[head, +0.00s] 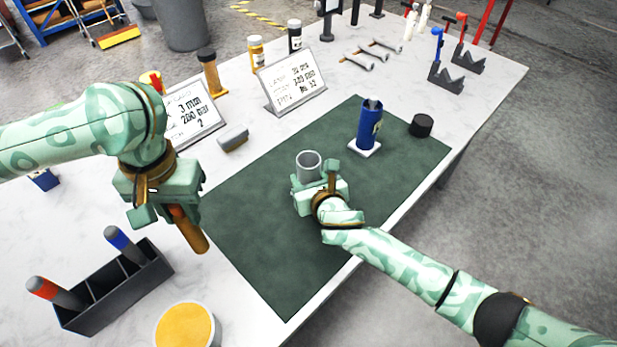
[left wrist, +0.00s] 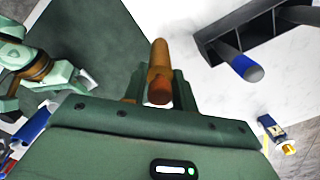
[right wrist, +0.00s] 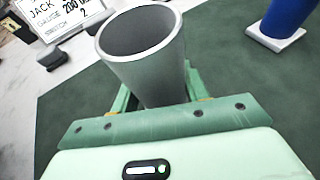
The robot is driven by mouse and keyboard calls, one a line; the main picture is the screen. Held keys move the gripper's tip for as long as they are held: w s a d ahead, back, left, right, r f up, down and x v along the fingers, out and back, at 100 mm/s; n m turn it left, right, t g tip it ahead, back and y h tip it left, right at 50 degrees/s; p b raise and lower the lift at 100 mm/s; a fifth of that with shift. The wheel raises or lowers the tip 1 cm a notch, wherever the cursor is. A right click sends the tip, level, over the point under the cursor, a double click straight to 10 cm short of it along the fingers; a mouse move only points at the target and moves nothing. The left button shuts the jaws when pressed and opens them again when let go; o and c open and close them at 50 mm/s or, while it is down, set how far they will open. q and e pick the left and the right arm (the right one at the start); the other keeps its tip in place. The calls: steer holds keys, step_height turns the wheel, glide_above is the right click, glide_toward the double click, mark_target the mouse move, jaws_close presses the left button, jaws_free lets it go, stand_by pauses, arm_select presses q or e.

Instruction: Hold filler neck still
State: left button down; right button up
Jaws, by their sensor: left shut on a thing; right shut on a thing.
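A grey open-topped tube, which looks like the filler neck (head: 309,164), stands upright on the green mat (head: 250,225). My right gripper (head: 318,188) is shut on it; in the right wrist view the tube (right wrist: 145,55) rises between the fingers, its hollow mouth facing up. My left gripper (head: 168,212) is shut on a brown-orange rod (head: 190,232) and holds it over the table at the left of the mat. The rod also shows in the left wrist view (left wrist: 158,70). The rod's upper end is hidden by the gripper.
A dark divided rack (head: 115,290) with red- and blue-topped rods and a yellow-topped round tin (head: 185,325) are at the front left. Sign stands (head: 290,82) are behind.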

arm_select(q)
steer(key=shift+r, duration=0.2)
arm_select(e)
steer(key=shift+s+f, duration=0.15)
steer(key=shift+f, duration=0.1)
stand_by(0.5)
steer(key=o, duration=1.2)
steer(key=shift+r, duration=0.15)
steer(key=shift+c, duration=0.4)
steer(key=c, duration=1)
steer(key=shift+o, duration=0.2)
steer(key=c, duration=0.3)
